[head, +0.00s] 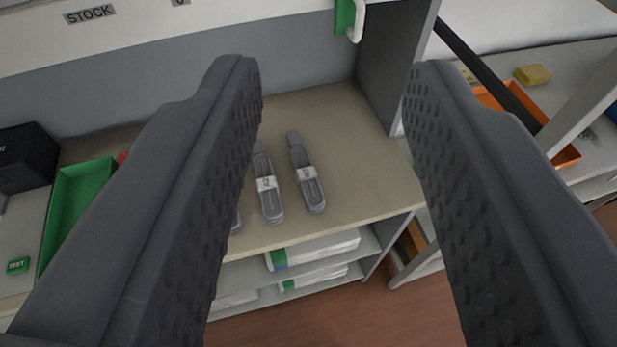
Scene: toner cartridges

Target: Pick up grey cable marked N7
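Two grey cables, each a folded bundle with a white label band, lie side by side on the wooden shelf top: a left cable (272,204) and a right cable (314,192). Part of a third grey item (236,222) shows beside my gripper's left finger, which hides most of it. The marks on the bands are too small to read surely, so I cannot tell which is N7. My gripper (332,85) is open and empty. In the picture its two fingers stand on either side of the two cables, apart from them.
A green tray (72,205) and a black box (27,158) are at the left. A grey upright panel (390,60) bounds the shelf top (355,190) at right. White packs (325,247) lie on the shelf below. An orange tray (565,157) is at the far right.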

